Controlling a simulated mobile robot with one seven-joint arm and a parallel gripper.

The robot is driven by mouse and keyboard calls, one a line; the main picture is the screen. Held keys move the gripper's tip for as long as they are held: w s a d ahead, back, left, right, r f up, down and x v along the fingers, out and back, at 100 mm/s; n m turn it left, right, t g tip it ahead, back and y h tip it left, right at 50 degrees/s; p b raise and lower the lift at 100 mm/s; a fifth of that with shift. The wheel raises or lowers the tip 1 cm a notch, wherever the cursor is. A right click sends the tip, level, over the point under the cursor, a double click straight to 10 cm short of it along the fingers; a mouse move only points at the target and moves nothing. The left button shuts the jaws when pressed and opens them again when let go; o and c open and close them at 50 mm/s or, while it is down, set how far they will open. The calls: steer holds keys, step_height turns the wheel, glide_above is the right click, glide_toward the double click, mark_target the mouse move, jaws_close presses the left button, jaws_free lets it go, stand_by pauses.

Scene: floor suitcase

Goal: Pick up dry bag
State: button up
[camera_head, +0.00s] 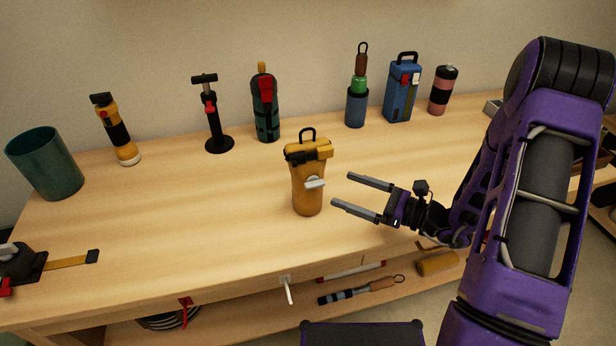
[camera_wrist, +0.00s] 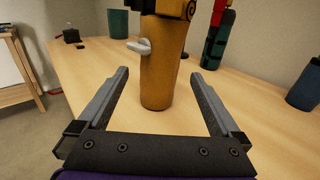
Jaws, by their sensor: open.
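The dry bag seems to be the yellow-orange upright bag (camera_head: 308,190) with a black top handle and a grey clip on its front. It stands on the wooden table (camera_head: 190,225) near the middle. My gripper (camera_head: 340,189) is open and empty, to the right of the bag, with its fingers pointing at it. In the wrist view the yellow bag (camera_wrist: 165,70) stands upright ahead, between the lines of my two open fingers (camera_wrist: 160,88). Its top is cut off there. The fingers do not appear to touch it.
Along the back stand a green cup (camera_head: 45,165), a flashlight (camera_head: 118,135), a black pump (camera_head: 213,120), a dark green bottle (camera_head: 265,108), a blue cylinder (camera_head: 356,108), a blue bag (camera_head: 402,95) and a pink-black can (camera_head: 443,92). A strap (camera_head: 70,261) lies at left.

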mark_target(308, 176)
steer(key=x, duration=1.1)
steer(key=shift+w, duration=0.1)
steer(key=c, duration=1.5)
